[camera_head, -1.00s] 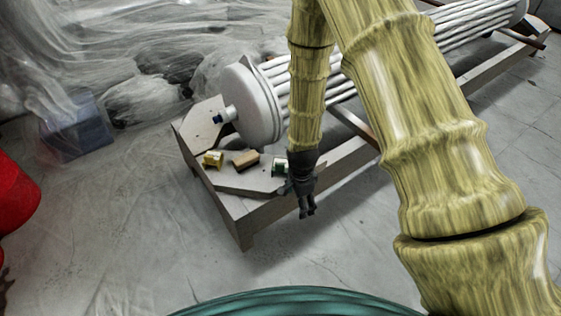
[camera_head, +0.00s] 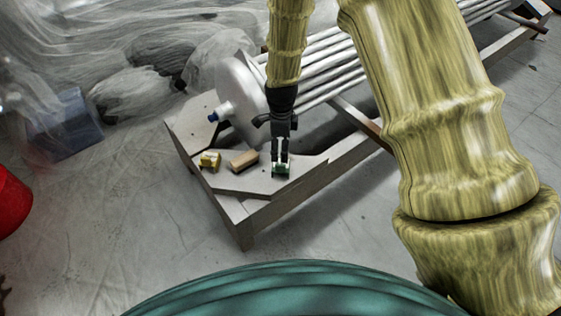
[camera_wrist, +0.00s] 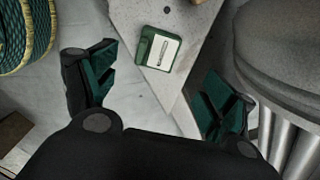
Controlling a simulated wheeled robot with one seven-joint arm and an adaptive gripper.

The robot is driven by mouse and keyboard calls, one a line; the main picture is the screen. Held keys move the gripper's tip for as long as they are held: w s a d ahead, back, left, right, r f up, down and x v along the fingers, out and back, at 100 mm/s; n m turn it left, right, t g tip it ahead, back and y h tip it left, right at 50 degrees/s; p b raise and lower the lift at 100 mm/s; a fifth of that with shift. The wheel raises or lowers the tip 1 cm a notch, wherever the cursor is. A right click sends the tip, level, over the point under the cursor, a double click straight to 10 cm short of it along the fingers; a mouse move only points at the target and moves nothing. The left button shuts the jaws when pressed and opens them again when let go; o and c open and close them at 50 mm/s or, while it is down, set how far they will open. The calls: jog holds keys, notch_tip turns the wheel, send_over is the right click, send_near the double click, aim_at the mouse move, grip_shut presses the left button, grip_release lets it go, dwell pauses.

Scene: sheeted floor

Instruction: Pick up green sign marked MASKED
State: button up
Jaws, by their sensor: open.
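The green sign (camera_head: 281,170) is a small dark green block with a white label on its face. It lies on the grey board at the near end of the wooden frame. In the wrist view the sign (camera_wrist: 157,50) shows beyond and between my fingers, apart from both; its lettering is too small to read. My gripper (camera_head: 281,150) points down just above or behind the sign in the head view. In the wrist view my gripper (camera_wrist: 160,92) is open and empty, with one finger on each side.
A yellow block (camera_head: 210,160) and a tan wooden block (camera_head: 243,160) lie left of the sign on the same board (camera_head: 250,183). A large metal cylinder with long tubes (camera_head: 240,88) stands close behind. A blue box (camera_head: 66,125) is under plastic sheeting. Floor is free in front.

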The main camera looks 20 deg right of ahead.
aim_at(282, 165)
jog(key=shift+a+f, duration=0.1)
jog(key=shift+f, duration=0.25)
jog(key=f, duration=0.1)
jog(key=f+b, duration=0.1)
jog(key=f, duration=0.2)
jog(key=shift+d+f+b, duration=0.3)
jog(key=shift+f+b, duration=0.05)
jog(key=shift+s+f+b, duration=0.15)
jog(key=shift+f+b, duration=0.45)
jog(key=shift+f, duration=0.7)
jog(key=shift+s+f+b, duration=0.1)
jog(key=shift+f+b, duration=0.45)
jog(key=shift+f, duration=0.75)
jog(key=c, duration=1.2)
